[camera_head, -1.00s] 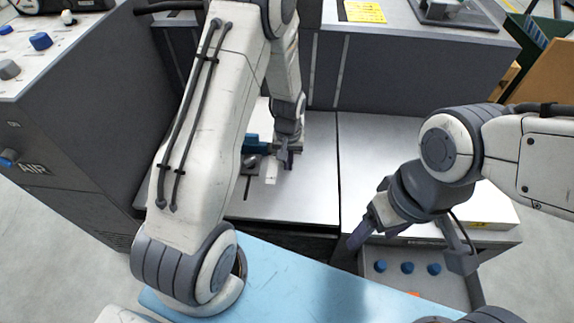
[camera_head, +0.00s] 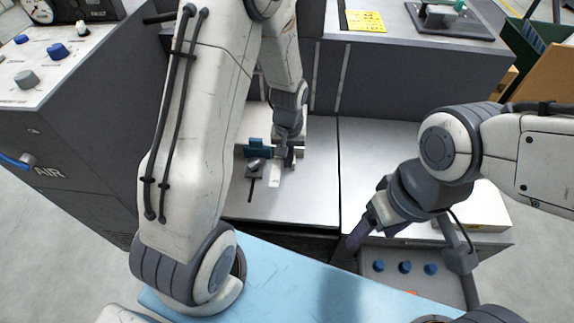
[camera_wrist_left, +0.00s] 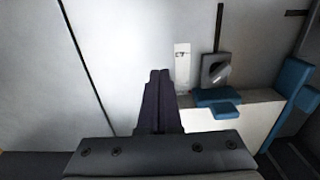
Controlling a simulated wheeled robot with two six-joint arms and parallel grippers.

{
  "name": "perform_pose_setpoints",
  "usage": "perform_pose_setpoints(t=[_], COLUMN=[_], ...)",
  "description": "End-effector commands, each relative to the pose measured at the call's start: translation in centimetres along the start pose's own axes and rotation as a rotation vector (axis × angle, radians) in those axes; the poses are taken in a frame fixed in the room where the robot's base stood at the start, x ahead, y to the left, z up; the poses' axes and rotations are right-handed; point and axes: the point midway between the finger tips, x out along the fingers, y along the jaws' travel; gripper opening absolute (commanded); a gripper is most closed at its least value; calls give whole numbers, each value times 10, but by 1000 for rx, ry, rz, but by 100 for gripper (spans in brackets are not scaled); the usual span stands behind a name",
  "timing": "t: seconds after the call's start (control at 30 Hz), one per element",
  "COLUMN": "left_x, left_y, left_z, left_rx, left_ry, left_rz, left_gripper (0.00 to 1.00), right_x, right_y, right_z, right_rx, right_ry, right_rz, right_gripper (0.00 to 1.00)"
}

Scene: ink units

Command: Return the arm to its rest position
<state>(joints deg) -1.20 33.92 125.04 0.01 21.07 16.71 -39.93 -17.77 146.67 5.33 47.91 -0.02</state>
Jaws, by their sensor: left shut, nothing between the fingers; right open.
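My left arm reaches in from the left in the head view, over the light grey machine bed (camera_head: 310,200). Its gripper (camera_head: 287,162) is small and partly hidden there, just right of a blue fixture (camera_head: 256,146). In the left wrist view my left gripper (camera_wrist_left: 158,78) has its dark fingers together with nothing between them, above the bare bed. My right gripper (camera_head: 408,252) is open and empty, its fingers spread above the front panel with blue knobs at the right.
A dark lever piece (camera_head: 254,170) and a white strip (camera_head: 275,175) lie by the blue fixture. Blue knobs (camera_head: 405,267) sit under my right gripper. A control console (camera_head: 50,70) stands at the left. A light blue surface (camera_head: 300,275) is in front.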

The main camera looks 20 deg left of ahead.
Motion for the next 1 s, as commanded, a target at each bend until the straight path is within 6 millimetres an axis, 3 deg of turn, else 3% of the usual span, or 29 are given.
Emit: perform_pose_setpoints(t=[0.1, 0.37, 0.47, 0.53, 0.63, 0.73, 0.83, 1.0], left_x=[-11, -14, -24, -40, -75, -111, -136, -162], left_y=[0, -1, 7, 20, 47, 69, 78, 80], left_z=[0, 0, 6, 16, 47, 91, 133, 187], left_rx=[0, 0, 33, 90, 224, 392, 534, 724], left_ry=[1, 0, 5, 11, 20, 26, 25, 23], left_rz=[0, 0, 3, 8, 19, 34, 48, 69], left_gripper=[0, 0, 0, 0, 0, 0, 0, 0], right_x=[-4, -4, -4, -4, -4, -4, -4, -4], right_y=[0, 0, 0, 0, 0, 0, 0, 0], right_z=[0, 0, 0, 0, 0, 0, 0, 0], right_rx=[0, 0, 0, 0, 0, 0, 0, 0], right_ry=[0, -1, -1, -1, -1, -1, 0, 0], right_rz=[0, 0, 0, 0, 0, 0, 0, 0], right_gripper=[74, 74, 74, 74, 74, 74, 74, 74])
